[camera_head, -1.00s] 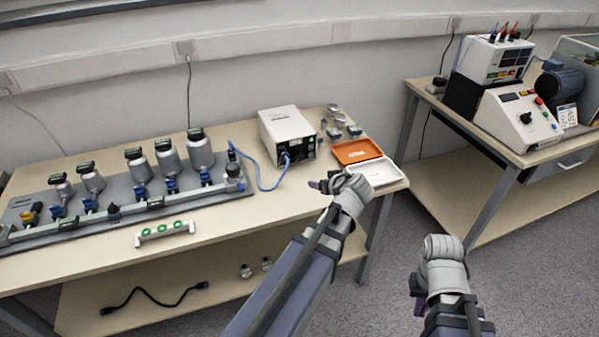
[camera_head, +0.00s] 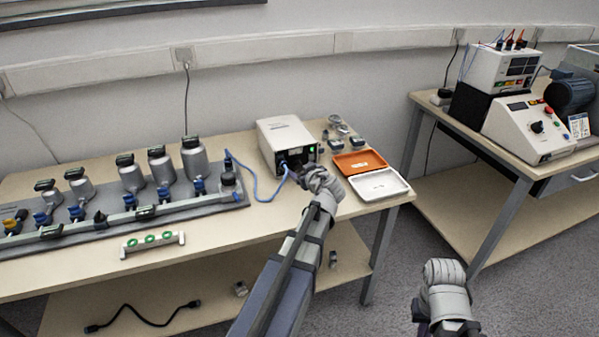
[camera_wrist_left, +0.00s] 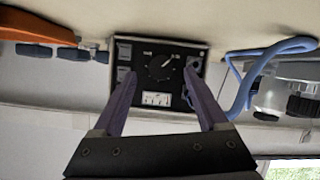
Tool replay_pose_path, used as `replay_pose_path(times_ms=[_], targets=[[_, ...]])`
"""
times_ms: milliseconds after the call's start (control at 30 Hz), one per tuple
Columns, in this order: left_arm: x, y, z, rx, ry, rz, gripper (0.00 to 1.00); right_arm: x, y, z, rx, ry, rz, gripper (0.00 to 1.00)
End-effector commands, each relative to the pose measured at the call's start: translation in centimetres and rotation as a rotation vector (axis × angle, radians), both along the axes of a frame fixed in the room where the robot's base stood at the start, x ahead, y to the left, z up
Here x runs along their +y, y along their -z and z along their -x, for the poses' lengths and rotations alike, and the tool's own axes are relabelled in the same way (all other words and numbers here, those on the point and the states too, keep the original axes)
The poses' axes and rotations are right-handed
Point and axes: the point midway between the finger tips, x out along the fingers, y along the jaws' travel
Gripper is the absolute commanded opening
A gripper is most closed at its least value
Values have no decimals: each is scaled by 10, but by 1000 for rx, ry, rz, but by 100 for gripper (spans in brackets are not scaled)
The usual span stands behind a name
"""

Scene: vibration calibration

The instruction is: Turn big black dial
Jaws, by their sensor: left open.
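The white instrument box (camera_head: 286,136) stands on the left bench with its black front panel towards me. In the left wrist view the panel (camera_wrist_left: 143,52) appears upside down, with a big round black dial (camera_wrist_left: 160,67) bearing a white pointer line, a smaller knob, and a small white meter. My left gripper (camera_wrist_left: 160,75) is open and empty. Its two fingers reach towards the panel on either side of the dial; contact cannot be told. In the head view my left gripper (camera_head: 300,175) is in front of the box and hides part of its panel. My right gripper (camera_head: 424,322) is low, away from the benches.
A blue cable (camera_head: 256,190) runs from the box front to the metal manifold (camera_head: 205,205) at left. An orange tray (camera_head: 360,161) and white tray (camera_head: 379,185) lie right of the box. A green-ringed holder (camera_head: 152,243) is near the front edge.

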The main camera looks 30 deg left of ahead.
Motion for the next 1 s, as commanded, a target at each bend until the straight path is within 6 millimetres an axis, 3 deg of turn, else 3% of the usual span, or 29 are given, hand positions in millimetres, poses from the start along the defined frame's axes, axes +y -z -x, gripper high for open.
replay_pose_path(times_ms=[200,467,1000], targets=[[20,12,-18,0,-1,0,76,0,12,0,0,0,0,0],[22,12,-19,1,1,0,76,0,12,0,0,0,0,0],[21,12,-18,1,1,0,17,0,12,0,0,0,0,0]])
